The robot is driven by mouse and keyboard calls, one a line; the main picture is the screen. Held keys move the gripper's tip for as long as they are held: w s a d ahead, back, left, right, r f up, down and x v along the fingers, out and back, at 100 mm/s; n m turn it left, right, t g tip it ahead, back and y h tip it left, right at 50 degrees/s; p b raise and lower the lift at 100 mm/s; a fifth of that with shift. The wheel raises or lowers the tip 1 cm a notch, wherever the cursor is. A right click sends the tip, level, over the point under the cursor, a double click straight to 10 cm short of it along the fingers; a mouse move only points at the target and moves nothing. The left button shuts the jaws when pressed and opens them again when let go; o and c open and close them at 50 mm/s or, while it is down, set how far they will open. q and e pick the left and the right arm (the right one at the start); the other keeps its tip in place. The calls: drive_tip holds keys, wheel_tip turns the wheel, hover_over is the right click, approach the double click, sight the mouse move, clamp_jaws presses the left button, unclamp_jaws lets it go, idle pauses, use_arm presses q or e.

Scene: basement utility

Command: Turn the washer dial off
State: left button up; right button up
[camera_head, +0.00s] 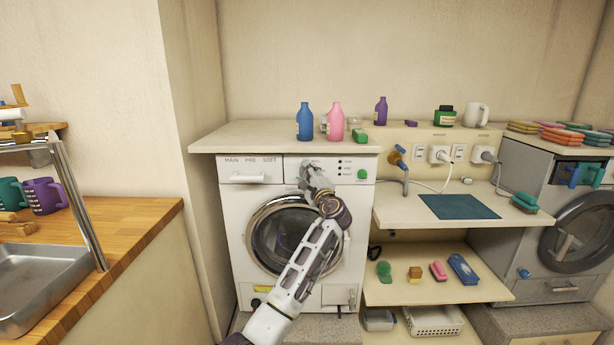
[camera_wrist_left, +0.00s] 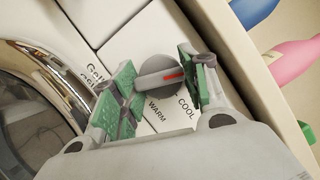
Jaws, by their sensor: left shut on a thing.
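The white front-loading washer (camera_head: 232,215) stands in the middle of the head view, below a pale counter. My left gripper (camera_head: 312,172) is up at its control panel and hides the dial there. In the left wrist view the dial (camera_wrist_left: 156,84) is a round grey knob with a raised grip bar and a red mark toward one end. The green-padded fingers of my left gripper (camera_wrist_left: 166,86) are on opposite sides of the dial and shut on it. The words WARM and COOL show beside the dial, and a partly hidden label starting "Gent" is on the left. My right gripper is not in view.
A blue bottle (camera_head: 305,124) and a pink bottle (camera_head: 336,123) stand on the counter (camera_head: 235,137) above the panel. A green button (camera_head: 362,174) sits right of my gripper.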

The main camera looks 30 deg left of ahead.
use_arm(q)
drive_tip(key=n+g+p, duration=0.1)
drive_tip(key=n, duration=0.2)
drive_tip(key=shift+n+h, duration=0.3)
drive_tip(key=shift+h, duration=0.1)
drive_tip(key=shift+n, duration=0.4)
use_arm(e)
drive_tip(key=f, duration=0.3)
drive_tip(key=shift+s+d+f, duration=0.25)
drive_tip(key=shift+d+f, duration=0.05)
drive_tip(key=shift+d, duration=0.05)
use_arm(q)
drive_tip(key=o, duration=1)
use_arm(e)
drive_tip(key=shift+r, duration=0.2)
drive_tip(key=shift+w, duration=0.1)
use_arm(q)
drive_tip(key=v, duration=1.2)
drive_tip(key=shift+r, duration=0.2)
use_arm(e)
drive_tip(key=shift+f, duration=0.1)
